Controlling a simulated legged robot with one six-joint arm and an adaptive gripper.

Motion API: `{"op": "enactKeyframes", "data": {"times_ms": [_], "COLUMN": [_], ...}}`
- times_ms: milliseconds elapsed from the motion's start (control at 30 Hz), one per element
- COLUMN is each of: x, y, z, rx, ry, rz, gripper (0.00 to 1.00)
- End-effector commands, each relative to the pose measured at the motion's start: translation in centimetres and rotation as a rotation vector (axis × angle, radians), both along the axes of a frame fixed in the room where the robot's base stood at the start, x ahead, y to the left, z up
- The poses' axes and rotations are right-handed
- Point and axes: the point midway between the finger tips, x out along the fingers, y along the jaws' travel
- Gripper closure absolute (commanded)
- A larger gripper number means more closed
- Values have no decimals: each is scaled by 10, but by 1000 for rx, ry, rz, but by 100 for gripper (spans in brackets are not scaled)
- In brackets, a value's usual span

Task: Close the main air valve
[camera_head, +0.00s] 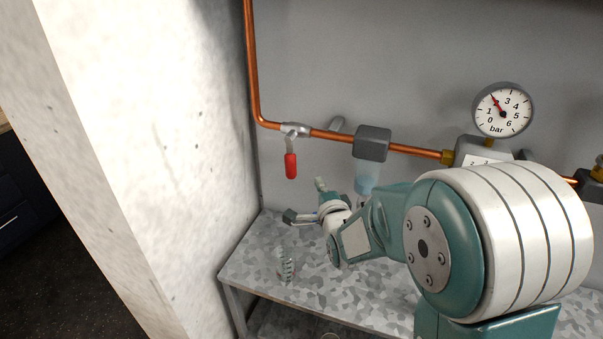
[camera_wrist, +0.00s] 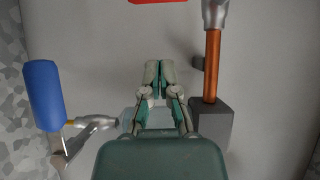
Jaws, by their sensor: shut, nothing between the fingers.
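The main air valve (camera_head: 295,129) is a silver body on the copper pipe at the upper left of the bench. Its red lever (camera_head: 290,165) hangs straight down, across the run of the pipe. In the wrist view only the red lever's edge (camera_wrist: 158,2) shows at the top, with the silver valve body (camera_wrist: 215,12) at the top right. My gripper (camera_head: 320,184) is below and right of the red lever, apart from it. In the wrist view my gripper (camera_wrist: 158,68) has its fingertips together with nothing between them.
A grey block (camera_head: 372,143) with a clear bowl (camera_head: 367,180) sits on the pipe. A pressure gauge (camera_head: 502,109) stands right. A blue handle (camera_wrist: 43,95) shows left in the wrist view. A pale wall (camera_head: 160,130) bounds the left.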

Motion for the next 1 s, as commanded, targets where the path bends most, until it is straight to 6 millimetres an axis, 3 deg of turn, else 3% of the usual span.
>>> {"op": "enactKeyframes", "data": {"times_ms": [167, 333, 1000], "x": [34, 46, 58], "y": [8, 31, 50], "z": [-2, -2, -5], "rx": [-1, -1, 40], "ry": [0, 2, -14], "rz": [0, 3, 1], "gripper": [100, 100, 100]}}
